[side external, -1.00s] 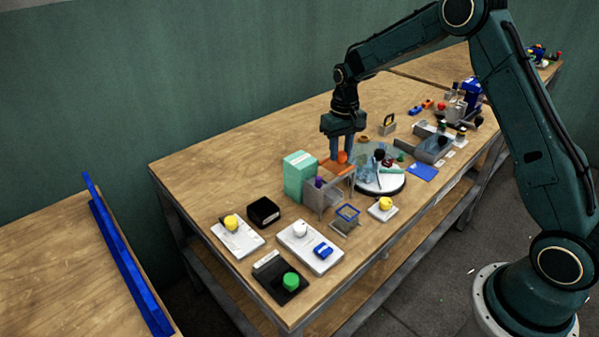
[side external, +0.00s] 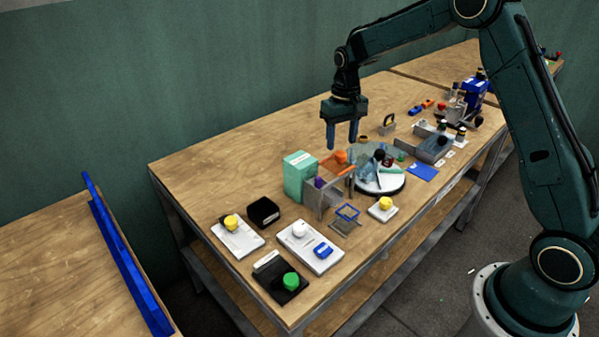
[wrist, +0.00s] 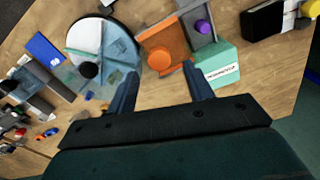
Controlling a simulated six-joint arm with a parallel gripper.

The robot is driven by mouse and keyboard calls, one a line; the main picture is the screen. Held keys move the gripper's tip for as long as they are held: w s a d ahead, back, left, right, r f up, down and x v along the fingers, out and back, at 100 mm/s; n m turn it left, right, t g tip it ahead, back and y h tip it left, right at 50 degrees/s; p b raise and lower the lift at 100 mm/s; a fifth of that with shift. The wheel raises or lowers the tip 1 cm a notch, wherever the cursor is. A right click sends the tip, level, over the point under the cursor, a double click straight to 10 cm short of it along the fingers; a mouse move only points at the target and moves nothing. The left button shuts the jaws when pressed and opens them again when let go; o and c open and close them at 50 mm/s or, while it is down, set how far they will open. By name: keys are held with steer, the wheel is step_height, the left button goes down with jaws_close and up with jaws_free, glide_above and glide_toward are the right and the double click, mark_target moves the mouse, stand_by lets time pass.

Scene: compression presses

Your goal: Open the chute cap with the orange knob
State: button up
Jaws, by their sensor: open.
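The orange cap (side external: 330,166) with its orange knob (side external: 341,157) sits beside a grey box-like part, between the mint box and the round white base. In the wrist view the orange cap (wrist: 170,38) is a flat plate, with the round orange knob (wrist: 159,58) near its lower edge. My gripper (side external: 342,146) points down above the knob, apart from it, with its two fingers spread and nothing between them. In the wrist view the knob lies just beyond the fingertips, roughly between them. I cannot tell whether the cap is open or shut.
A mint box (side external: 299,177) and a grey part with a purple knob (side external: 319,182) stand close on the left. The round white base (side external: 378,187) with clear parts and a black knob is close on the right. Bare wood lies behind, towards the wall.

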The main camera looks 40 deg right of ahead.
mark_target(341, 154)
step_height(341, 154, up, 10)
stand_by(0.5)
steer(key=shift+r, duration=0.1)
steer(key=s+a+r+n+t, duration=0.1)
steer(key=s+a+r+t, duration=0.15)
steer(key=s+r, duration=0.45)
steer(key=s+a+r+n+t, duration=0.1)
steer(key=s+a+r, duration=0.25)
steer(key=s, duration=0.65)
steer(key=s+a+f+t, duration=0.1)
steer(key=s+a+f, duration=0.1)
steer(key=s, duration=0.6)
steer(key=s+a+f+n+t, duration=0.1)
steer(key=s+f, duration=0.1)
steer(key=s, duration=0.6)
steer(key=shift+a, duration=0.35)
